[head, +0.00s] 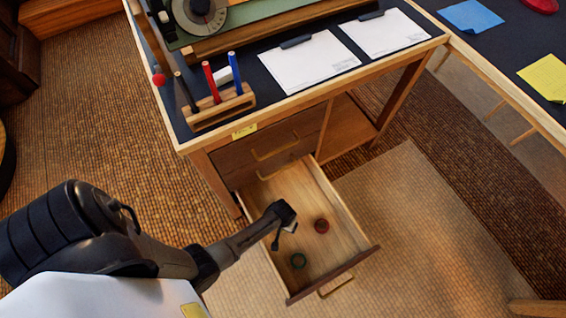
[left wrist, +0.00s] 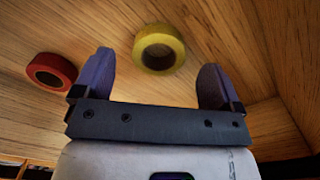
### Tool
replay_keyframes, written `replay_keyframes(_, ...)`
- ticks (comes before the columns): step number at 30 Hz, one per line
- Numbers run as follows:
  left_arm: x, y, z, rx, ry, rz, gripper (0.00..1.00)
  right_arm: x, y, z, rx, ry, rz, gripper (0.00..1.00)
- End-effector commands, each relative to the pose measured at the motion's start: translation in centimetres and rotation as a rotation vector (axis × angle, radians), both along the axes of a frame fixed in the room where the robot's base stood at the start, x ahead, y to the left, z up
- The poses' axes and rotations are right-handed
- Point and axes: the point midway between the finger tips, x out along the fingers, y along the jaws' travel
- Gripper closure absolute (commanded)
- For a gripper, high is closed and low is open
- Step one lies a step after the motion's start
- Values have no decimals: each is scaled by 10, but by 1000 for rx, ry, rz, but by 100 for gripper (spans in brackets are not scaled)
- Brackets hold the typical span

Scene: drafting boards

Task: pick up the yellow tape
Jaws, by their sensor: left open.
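The yellow tape (left wrist: 160,36) lies on the wooden floor of the open drawer (head: 335,268). In the left wrist view it shows ahead of and between the two fingers, not gripped. In the head view I cannot make it out; my gripper probably covers it. My left gripper (head: 285,228) is over the drawer, pointing down into it. Its fingers are spread and empty in the left wrist view (left wrist: 154,72). My right gripper is in neither view.
A red tape (head: 321,226) lies in the drawer beside the gripper; it also shows in the left wrist view (left wrist: 65,67). A green tape (head: 304,261) lies nearer the drawer front. The desk (head: 270,103) with a pen holder (head: 218,108) and clipboards (head: 308,62) stands above.

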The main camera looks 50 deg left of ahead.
Motion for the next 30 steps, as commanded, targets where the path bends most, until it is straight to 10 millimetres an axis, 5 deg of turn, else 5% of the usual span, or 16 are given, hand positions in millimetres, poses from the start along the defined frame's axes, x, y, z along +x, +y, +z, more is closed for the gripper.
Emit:
replay_keyframes(6,1,0,-29,0,0,0,10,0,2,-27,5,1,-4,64)
replay_keyframes(16,1,0,-30,0,0,0,11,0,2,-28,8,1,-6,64)
replay_keyframes(30,1,0,-30,0,0,0,56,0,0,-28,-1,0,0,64)
